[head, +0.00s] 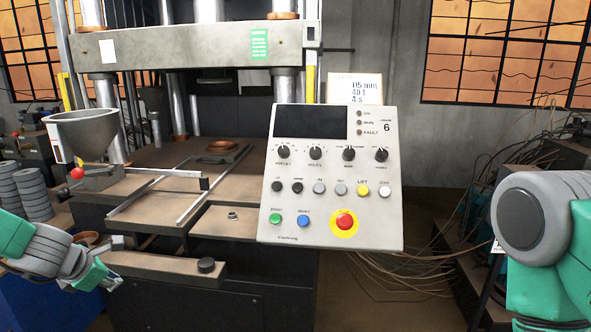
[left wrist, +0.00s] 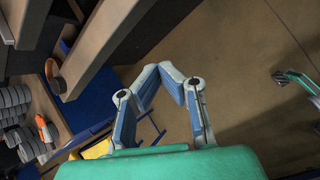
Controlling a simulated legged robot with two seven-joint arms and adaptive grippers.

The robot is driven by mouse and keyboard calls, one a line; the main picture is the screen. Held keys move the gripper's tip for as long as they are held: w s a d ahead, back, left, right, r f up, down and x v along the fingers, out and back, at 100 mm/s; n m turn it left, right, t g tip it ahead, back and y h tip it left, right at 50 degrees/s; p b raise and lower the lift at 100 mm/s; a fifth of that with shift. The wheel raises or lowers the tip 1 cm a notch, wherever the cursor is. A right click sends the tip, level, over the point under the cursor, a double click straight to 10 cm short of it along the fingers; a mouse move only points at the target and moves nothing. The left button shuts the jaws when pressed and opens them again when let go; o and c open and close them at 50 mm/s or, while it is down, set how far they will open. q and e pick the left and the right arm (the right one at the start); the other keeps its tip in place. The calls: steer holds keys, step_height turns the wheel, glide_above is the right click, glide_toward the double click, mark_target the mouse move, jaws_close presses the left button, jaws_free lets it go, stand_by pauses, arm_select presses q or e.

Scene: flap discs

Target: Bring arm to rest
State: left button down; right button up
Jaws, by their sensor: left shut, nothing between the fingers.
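My left gripper (head: 112,284) is at the lower left of the head view, in front of the press bench and left of the black knob on its front ledge. In the left wrist view the fingers of the left gripper (left wrist: 162,72) bend inward and meet at their tips. It is shut and empty, with bare brown floor behind it. My right arm shows at the right edge of the head view, but its gripper is out of frame.
A press bench (head: 165,165) with metal rails stands ahead. A control panel (head: 333,180) faces me. A metal hopper (head: 83,133) and stacks of grey discs (head: 33,190) are on the left. Loose cables (head: 435,235) lie on the right.

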arm_select(q)
steer(key=s+d+f+m+g+y+b, duration=0.15)
steer(key=s+d+f+m+b, duration=0.25)
steer(key=s+f+m, duration=0.55)
steer(key=s+d+f+m+g+b, duration=0.25)
steer(key=s+d+f+m, duration=0.35)
steer(key=f, duration=0.7)
steer(key=s+d+f+m+b, duration=0.1)
steer(key=s+f+m+b, duration=0.1)
steer(key=s, duration=0.5)
steer(key=s+d+f+m+g+h+b, duration=0.1)
steer(key=s+d+f+m+b, duration=0.1)
steer(key=s+f+m, duration=0.3)
steer(key=s+d+f+m+g+b, duration=0.1)
steer(key=s+d+f+m+b, duration=0.1)
steer(key=s+m, duration=0.4)
steer(key=s+f, duration=0.1)
steer(key=s, duration=0.2)
steer(key=shift+s+f+m, duration=0.2)
steer(key=shift+s+m, duration=0.15)
steer(key=shift+a, duration=0.15)
